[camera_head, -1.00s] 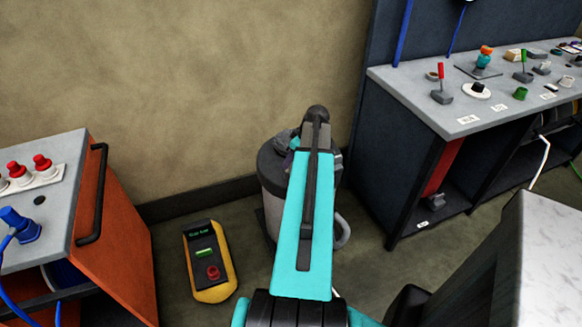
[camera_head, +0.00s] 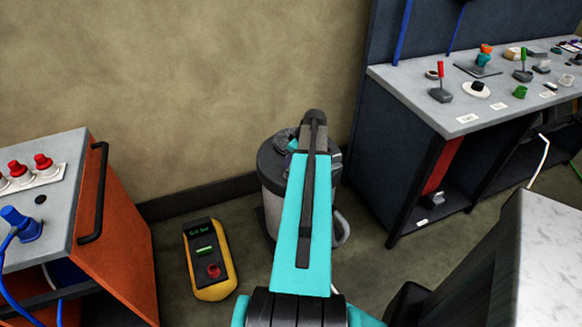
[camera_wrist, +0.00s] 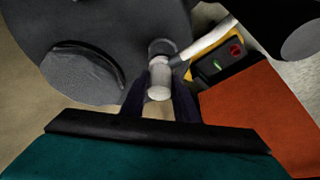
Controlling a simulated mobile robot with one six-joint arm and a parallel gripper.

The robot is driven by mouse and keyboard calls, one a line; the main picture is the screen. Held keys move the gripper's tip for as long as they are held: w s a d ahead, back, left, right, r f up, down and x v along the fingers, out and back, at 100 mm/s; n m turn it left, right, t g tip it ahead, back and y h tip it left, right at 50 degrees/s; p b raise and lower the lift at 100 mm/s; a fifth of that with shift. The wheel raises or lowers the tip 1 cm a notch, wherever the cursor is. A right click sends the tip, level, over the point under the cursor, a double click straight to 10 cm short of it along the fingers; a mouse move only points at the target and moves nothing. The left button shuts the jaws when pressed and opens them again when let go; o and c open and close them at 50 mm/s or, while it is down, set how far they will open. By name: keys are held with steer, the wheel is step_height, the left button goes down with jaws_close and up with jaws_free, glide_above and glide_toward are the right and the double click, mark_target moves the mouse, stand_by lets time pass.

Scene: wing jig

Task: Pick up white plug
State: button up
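I see no clear contact between the fingers and the piece. In the head view my teal arm hides the fingers and the plug; the arm end is over the grey drum (camera_head: 271,184).
A yellow tester (camera_head: 210,258) with a lit display lies on the floor left of the drum. An orange cart (camera_head: 120,235) stands at the left. A workbench (camera_head: 430,88) with several small parts is at the right. The wall is close behind the drum.

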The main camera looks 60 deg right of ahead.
steer(key=c, duration=0.5)
steer(key=shift+r, duration=0.2)
steer(key=shift+r+b, duration=0.55)
steer(key=shift+r, duration=0.6)
steer(key=s+d+b, duration=0.1)
steer(key=s+d, duration=0.1)
steer(key=s, duration=0.2)
steer(key=s+d+r+b, duration=0.1)
steer(key=s+d, duration=0.2)
steer(key=s, duration=0.2)
steer(key=s+d+r+b, duration=0.1)
steer(key=s+d, duration=0.2)
steer(key=s, duration=0.2)
steer(key=shift+d+r, duration=0.1)
steer(key=shift+r, duration=0.05)
steer(key=shift+w+r, duration=0.1)
steer(key=shift+r, duration=0.1)
steer(key=shift+r+p, duration=0.5)
steer(key=shift+r, duration=0.8)
